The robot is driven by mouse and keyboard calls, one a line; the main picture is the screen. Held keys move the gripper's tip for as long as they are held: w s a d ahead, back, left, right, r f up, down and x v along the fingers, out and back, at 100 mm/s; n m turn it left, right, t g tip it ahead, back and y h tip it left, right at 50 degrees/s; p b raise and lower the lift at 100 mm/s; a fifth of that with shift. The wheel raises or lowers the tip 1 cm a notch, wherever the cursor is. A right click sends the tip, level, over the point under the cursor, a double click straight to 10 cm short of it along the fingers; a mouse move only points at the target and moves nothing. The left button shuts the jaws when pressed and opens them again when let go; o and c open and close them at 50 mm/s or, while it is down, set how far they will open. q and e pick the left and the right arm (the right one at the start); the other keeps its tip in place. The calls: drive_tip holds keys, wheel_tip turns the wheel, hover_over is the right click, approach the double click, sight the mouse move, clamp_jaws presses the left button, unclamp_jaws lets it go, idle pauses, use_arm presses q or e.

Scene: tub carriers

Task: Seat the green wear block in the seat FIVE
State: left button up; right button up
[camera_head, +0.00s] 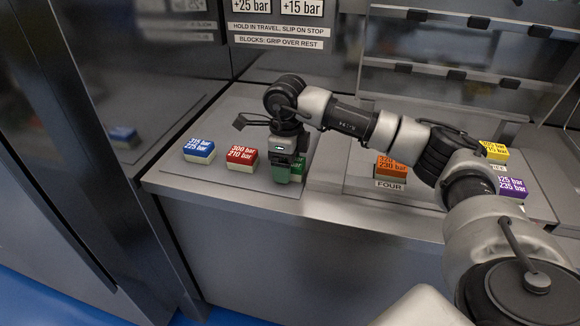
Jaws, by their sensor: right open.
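The green wear block (299,163) stands on the left tray at the right end of a row of blocks. My right gripper (287,172) is pointed down at it, open, with its fingers at the block and hiding much of it. I cannot tell whether the fingers touch the block. The seat FIVE cannot be made out; my right arm covers much of the right tray. The label FOUR (390,184) is readable in front of an orange block (391,166). My left gripper is not in view.
A blue block (199,151) and a red block (242,159) stand left of the green one. A yellow block (494,151) and a purple block (512,187) are on the right tray. A clear panel with rails rises behind the counter (330,217). A dark cabinet stands at left.

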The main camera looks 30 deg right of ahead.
drive_tip(key=c, duration=1)
drive_tip(key=shift+r, duration=0.15)
drive_tip(key=shift+c, duration=0.2)
